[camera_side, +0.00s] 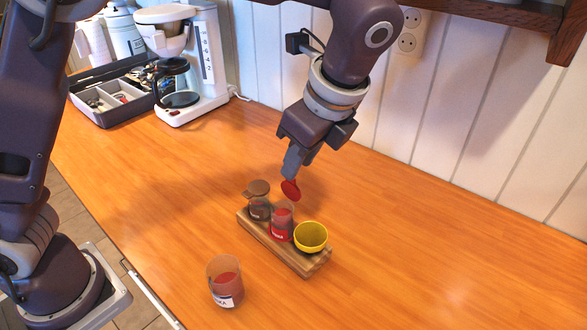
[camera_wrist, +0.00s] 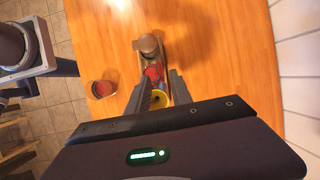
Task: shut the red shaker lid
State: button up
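The red shaker (camera_side: 281,226) stands upright in the middle of a small wooden rack (camera_side: 306,264). Its red lid (camera_side: 290,189) is raised, tilted up above the rim on the right side. My gripper (camera_side: 291,174) is just above the lid, with its fingertips close to the lid's upper edge; I cannot tell whether they touch it. In the wrist view the two fingers of my gripper (camera_wrist: 161,77) are apart, with the red of the shaker (camera_wrist: 153,73) seen between and beyond them. The fingers partly hide the shaker and lid there.
A brown-lidded shaker (camera_side: 259,210) with its lid up and a yellow cup (camera_side: 311,237) flank the red shaker. An open jar of red contents (camera_side: 225,285) stands in front. A coffee maker (camera_side: 190,65) and utensil tray (camera_side: 112,103) are behind. The counter's right is clear.

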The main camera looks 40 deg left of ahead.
aim_at(291, 188)
jog(key=x, duration=0.3)
jog(key=shift+a+f, duration=0.1)
jog(key=shift+f, duration=0.2)
jog(key=shift+c, duration=0.3)
grip_shut()
